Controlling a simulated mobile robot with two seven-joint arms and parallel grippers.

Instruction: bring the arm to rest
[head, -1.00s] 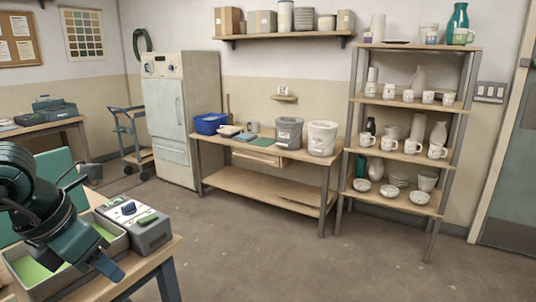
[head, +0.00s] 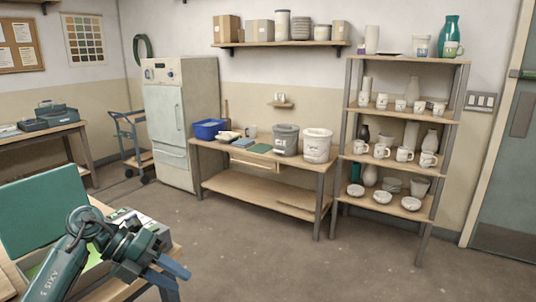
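My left gripper (head: 178,279) is at the lower left of the head view, over the near corner of the wooden worktable. Its two blue fingers stand apart with nothing seen between them. My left arm (head: 65,262) comes in from the bottom left and covers part of the grey tray (head: 92,279) with a green inside. It also partly hides the grey box (head: 150,226) on that table. Whether the arm touches the tray or box cannot be told. My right gripper is not in view.
A teal panel (head: 40,215) stands upright beside the arm. A bench with a blue bin (head: 209,129), a grey bucket (head: 286,139) and a white bucket (head: 317,145) stands at the back wall. A shelf rack (head: 344,120) with pottery stands right. The middle floor is clear.

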